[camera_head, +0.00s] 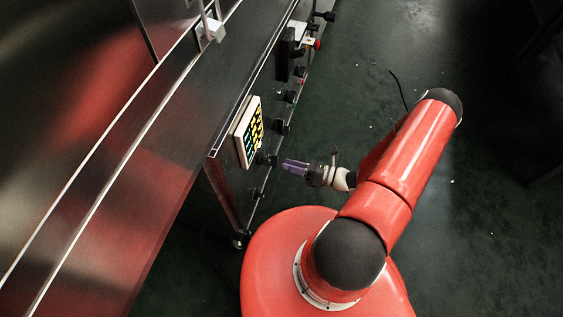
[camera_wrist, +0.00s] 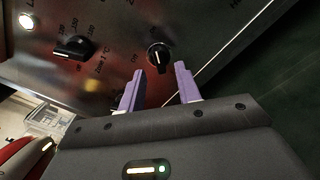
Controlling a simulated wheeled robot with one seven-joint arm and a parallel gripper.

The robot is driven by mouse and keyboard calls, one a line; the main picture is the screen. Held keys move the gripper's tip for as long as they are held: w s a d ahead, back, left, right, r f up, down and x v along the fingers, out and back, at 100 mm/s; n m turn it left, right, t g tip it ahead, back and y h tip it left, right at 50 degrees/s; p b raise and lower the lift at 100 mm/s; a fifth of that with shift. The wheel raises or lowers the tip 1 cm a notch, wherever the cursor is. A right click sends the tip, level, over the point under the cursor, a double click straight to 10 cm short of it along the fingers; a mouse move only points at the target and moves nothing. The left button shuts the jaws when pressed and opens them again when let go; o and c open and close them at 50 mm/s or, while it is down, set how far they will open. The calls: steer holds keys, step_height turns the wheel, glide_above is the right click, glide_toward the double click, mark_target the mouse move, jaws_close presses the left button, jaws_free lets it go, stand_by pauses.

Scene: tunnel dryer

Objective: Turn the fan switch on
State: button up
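A black rotary switch (camera_wrist: 158,56) with a white pointer line is on the metal control panel (camera_wrist: 110,20) in the wrist view. Lettering near it is blurred, and I cannot tell for sure which switch is the fan's. My gripper (camera_wrist: 156,78) has two purple fingers, spread apart and empty. The fingertips are just short of this switch, one to each side of it in the picture, with no clear contact. In the head view my gripper (camera_head: 284,165) is near the panel's lower end, close to a black knob (camera_head: 266,159).
A larger black dial (camera_wrist: 72,47) with printed numbers and a lit white lamp (camera_wrist: 27,20) are on the panel to the left. A pale box with yellow and green keys (camera_head: 249,132) and several knobs line the machine's side. Open dark floor (camera_head: 350,90) lies to the right.

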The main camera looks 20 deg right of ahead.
steer(key=shift+v, duration=1.75)
steer(key=s+a+r+n+g+h+p, duration=0.1)
steer(key=a+r+n+g+h, duration=0.15)
steer(key=r+n+g, duration=0.6)
steer(key=a+r+n+g+h+p, duration=0.1)
steer(key=r+n+g+h+p, duration=0.2)
steer(key=r+n, duration=1)
steer(key=s+a+r+n+t+h, duration=0.1)
steer(key=s+r+n+t+h, duration=0.2)
steer(key=r, duration=0.9)
steer(key=s+a+r+n+t+h+p, duration=0.1)
steer(key=s+a+r+n+t+h, duration=0.1)
steer(key=s+r+n+h, duration=0.4)
steer(key=shift+s+r+n+t+p, duration=0.5)
steer(key=shift+r+n, duration=0.95)
steer(key=shift+r, duration=2.3)
steer(key=shift+t, duration=0.25)
